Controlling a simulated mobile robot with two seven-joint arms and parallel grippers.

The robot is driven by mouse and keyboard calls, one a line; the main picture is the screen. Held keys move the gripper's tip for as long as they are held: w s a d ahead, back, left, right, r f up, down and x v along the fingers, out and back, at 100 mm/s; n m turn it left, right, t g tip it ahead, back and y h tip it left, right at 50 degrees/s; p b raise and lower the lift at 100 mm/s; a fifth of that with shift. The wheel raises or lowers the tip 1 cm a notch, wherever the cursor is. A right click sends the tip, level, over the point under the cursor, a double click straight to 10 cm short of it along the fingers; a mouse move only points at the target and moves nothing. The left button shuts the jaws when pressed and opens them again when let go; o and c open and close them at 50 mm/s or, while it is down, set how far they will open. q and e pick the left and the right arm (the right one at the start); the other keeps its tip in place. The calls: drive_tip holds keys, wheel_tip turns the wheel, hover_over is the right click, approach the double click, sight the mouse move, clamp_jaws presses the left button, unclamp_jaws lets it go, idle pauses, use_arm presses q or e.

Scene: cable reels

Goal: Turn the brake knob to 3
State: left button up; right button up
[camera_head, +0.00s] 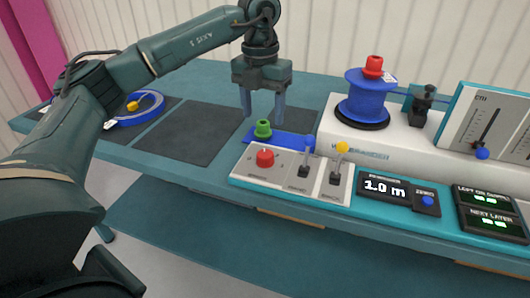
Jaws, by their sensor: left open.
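A red round knob (265,158) sits on a light grey control panel (246,173) at the table's front edge. It is likely the brake knob; its label and any numbers around it are too small to read. My left gripper (263,115) points down with its two fingers apart and empty. It hangs over a green knob-like piece (263,129), which stands on a blue plate (290,139) just behind the red knob. The gripper appears apart from the red knob. My right gripper is not in view.
A blue-handled lever (307,147) and a yellow-handled lever (341,148) stand right of the knob. A blue cable reel (365,95) with a red cap is on the white machine behind. A "1.0 m" display (384,188) lies right.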

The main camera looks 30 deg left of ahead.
sight(265, 153)
use_arm(q)
drive_tip(key=f, duration=1.1)
drive_tip(key=shift+d+b, duration=0.25)
drive_tip(key=shift+b, duration=0.15)
drive_tip(key=shift+c, duration=0.5)
drive_tip(key=c, duration=0.9)
